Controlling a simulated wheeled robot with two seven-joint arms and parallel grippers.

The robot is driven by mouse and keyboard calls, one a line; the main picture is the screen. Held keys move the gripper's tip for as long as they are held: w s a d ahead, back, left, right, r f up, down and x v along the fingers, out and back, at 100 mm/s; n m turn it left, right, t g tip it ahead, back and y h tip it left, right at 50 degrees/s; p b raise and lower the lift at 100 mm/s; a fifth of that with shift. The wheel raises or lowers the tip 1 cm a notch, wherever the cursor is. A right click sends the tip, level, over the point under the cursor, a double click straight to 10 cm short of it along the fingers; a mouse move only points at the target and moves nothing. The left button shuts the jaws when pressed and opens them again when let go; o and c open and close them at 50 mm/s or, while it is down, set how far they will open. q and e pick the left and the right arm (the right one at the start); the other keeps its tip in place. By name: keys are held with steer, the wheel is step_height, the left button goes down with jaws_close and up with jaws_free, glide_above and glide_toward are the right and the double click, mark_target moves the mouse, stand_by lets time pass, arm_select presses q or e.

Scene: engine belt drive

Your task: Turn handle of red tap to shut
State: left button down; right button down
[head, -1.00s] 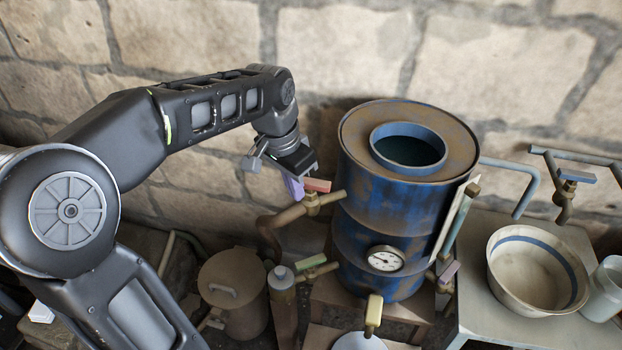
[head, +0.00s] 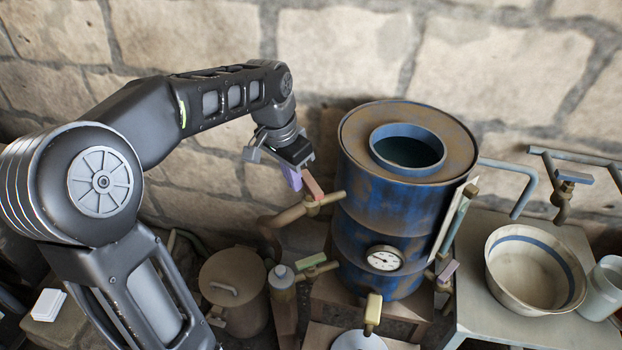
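The red tap's handle (head: 313,185) is a short flat red bar on a brass valve body (head: 313,205), on a pipe at the left side of the blue drum (head: 375,210). The bar slants, its upper end toward the upper left. My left gripper (head: 291,177) points down just left of the handle. Its purple fingertip is beside the handle and looks very close or touching; I cannot tell which. The spacing of its fingers is not clear from this angle. My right gripper is not in view.
A green-handled tap (head: 312,261), a yellow-handled tap (head: 373,312) and a pink-handled tap (head: 448,271) sit lower around the drum. A gauge (head: 384,259) is on its front. A bowl (head: 525,285) stands on the table at right. A stone wall (head: 330,50) is behind.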

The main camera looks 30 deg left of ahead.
arm_select(q)
steer(key=shift+w+a+r, duration=0.15)
steer(key=shift+w, duration=0.4)
steer(key=shift+a+r, duration=0.1)
steer(key=shift+a, duration=0.1)
step_height(320, 180, up, 7)
steer(key=p, duration=0.5)
steer(key=shift+f+p, duration=0.2)
steer(key=shift+p, duration=0.2)
steer(key=shift+a, duration=0.1)
